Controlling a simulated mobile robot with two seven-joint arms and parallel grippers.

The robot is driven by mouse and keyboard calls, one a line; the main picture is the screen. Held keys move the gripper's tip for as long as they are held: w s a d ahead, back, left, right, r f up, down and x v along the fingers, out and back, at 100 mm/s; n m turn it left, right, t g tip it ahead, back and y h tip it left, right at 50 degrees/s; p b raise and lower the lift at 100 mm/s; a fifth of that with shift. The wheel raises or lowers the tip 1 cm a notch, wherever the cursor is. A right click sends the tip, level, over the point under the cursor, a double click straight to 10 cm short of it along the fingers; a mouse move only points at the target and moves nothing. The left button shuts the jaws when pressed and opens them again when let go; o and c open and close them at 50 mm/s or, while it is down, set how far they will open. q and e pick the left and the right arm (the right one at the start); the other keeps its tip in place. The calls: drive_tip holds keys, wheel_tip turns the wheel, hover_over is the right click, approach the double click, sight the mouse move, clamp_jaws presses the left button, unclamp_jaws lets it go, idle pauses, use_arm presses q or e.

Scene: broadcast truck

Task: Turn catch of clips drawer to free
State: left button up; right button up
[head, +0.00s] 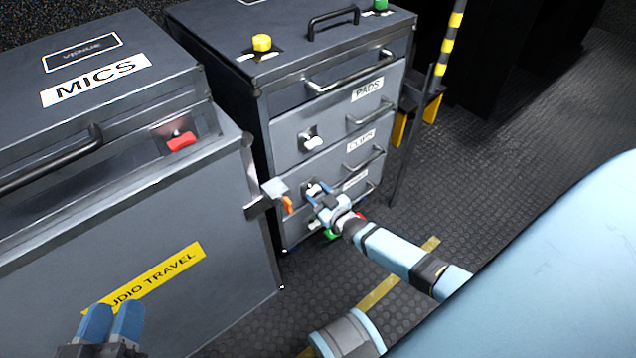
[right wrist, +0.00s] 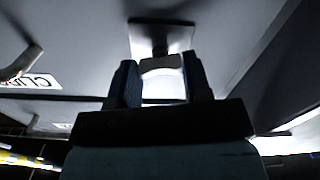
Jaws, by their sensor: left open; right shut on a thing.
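The drawer cabinet (head: 285,170) has several stacked drawers with bar handles and white labels. The clips label (right wrist: 42,82) shows upside down in the right wrist view. My right gripper (head: 318,192) is at the front of a lower drawer. Its two blue fingers (right wrist: 160,80) are shut on the drawer's pale catch (right wrist: 161,65), one on each side. The catch's mounting plate (right wrist: 172,36) shows behind it. In the head view the fingers hide most of this catch, and its exact angle is hard to tell. My left gripper (head: 112,318) is open and empty, low at the left.
A MICS case (head: 70,130) with a red catch (head: 181,141) stands at the left. Another drawer catch (head: 313,142) is just above my right gripper. An orange-tipped lever (head: 287,204) is close at its left. Yellow and green knobs top the cabinet. The floor (head: 500,130) at right is clear.

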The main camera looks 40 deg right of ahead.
drive_tip(key=n+p, duration=0.1)
drive_tip(key=n, duration=0.2)
drive_tip(key=shift+r+n+p, duration=0.1)
drive_tip(key=shift+n+p, duration=0.25)
drive_tip(key=shift+n, duration=0.95)
drive_tip(key=n+p, duration=0.1)
drive_tip(key=n, duration=0.1)
drive_tip(key=shift+n, duration=1.6)
use_arm(q)
drive_tip(key=shift+t, duration=0.9)
drive_tip(key=shift+a+r, duration=0.15)
drive_tip(key=shift+r, duration=1.95)
use_arm(e)
drive_tip(key=shift+n, duration=1.5)
use_arm(q)
drive_tip(key=shift+w, duration=0.1)
use_arm(e)
drive_tip(key=o, duration=0.9)
